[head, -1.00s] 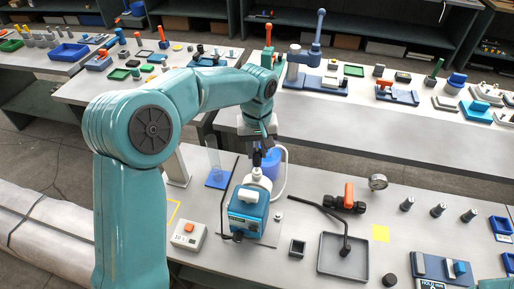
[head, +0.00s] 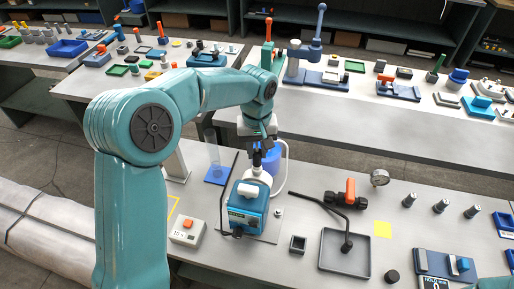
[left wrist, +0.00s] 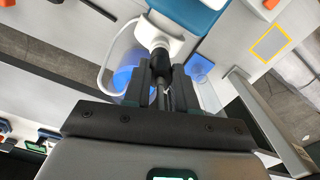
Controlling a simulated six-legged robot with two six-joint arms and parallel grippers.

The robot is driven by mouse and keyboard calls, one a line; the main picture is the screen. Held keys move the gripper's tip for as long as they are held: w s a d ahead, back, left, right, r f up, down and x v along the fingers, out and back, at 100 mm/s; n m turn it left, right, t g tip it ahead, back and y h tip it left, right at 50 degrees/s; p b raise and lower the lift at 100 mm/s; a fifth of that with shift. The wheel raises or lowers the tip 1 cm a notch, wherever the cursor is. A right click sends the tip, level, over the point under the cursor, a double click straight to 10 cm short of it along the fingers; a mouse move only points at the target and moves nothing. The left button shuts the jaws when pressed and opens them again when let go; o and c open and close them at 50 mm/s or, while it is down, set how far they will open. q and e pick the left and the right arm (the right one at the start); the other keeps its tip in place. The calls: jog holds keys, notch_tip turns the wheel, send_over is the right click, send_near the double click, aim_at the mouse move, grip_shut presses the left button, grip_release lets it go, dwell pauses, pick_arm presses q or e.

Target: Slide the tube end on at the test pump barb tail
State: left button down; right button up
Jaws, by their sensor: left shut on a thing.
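The test pump (head: 246,211) is a blue box with a white top, standing on a plate on the near bench. In the left wrist view its white head (left wrist: 165,42) lies just beyond my fingertips. My left gripper (head: 258,156) is over the far side of the pump. It also shows in the left wrist view (left wrist: 161,76), shut on a thin dark tube end (left wrist: 161,95). A black sleeve-like piece (left wrist: 160,60) sits between the fingertips and the white head. Whether the tube is on the barb is hidden by the fingers. My right gripper is out of view.
A blue container (head: 271,160) and a looping white tube (head: 286,172) are behind the pump.

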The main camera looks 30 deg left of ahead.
aim_at(257, 148)
pick_arm(q)
jog(key=shift+f, duration=0.3)
jog(key=c, duration=0.8)
grip_release()
notch_tip(257, 148, up, 16)
jog(key=shift+r+p, duration=0.25)
jog(key=shift+p, duration=0.2)
